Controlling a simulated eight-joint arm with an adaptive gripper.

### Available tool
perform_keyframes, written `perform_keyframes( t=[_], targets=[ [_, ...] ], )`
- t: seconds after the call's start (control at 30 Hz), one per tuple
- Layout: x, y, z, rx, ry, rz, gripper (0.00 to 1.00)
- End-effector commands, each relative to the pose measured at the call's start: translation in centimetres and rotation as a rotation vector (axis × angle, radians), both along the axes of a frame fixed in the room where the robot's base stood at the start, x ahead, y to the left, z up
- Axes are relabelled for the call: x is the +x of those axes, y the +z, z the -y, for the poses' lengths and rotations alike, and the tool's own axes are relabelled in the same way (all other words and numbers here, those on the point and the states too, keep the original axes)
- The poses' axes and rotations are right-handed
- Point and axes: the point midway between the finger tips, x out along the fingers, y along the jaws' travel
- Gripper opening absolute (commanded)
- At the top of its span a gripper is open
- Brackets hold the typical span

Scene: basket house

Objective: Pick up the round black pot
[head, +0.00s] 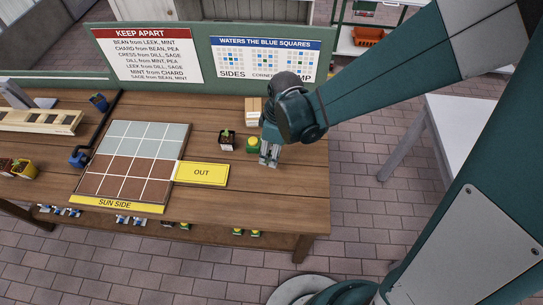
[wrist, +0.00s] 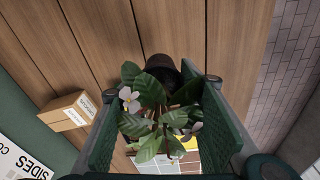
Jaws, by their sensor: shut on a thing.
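The round black pot (wrist: 160,66) shows in the wrist view between my fingers, with broad green leaves and white flowers (wrist: 130,99) covering much of it. My gripper (wrist: 168,80) is shut on this pot, one finger on each side. In the head view my gripper (head: 269,158) points down at the right part of the wooden table, and the pot is mostly hidden there. I cannot tell whether the pot touches the table. Another dark pot with a small plant (head: 227,140) stands to the left of my gripper.
A yellow-green pot (head: 253,145) and a cardboard box (head: 253,111) stand close to my gripper. The box also shows in the wrist view (wrist: 68,112). A yellow OUT plate (head: 202,174) adjoins the tiled grid (head: 130,160). Signs stand along the back. The table's front right is clear.

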Motion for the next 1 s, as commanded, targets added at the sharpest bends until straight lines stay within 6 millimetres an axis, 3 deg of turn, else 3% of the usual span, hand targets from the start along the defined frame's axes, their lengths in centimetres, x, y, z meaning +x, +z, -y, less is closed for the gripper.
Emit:
perform_keyframes(
  t=[0.2,0.4,1.0],
  targets=[
    [0.0,2.4,0.0,0.0,0.0,0.0,0.22],
    [0.0,3.4,0.0,0.0,0.0,0.0,0.22],
    [0.0,3.6,0.0,0.0,0.0,0.0,0.22]
  ],
)
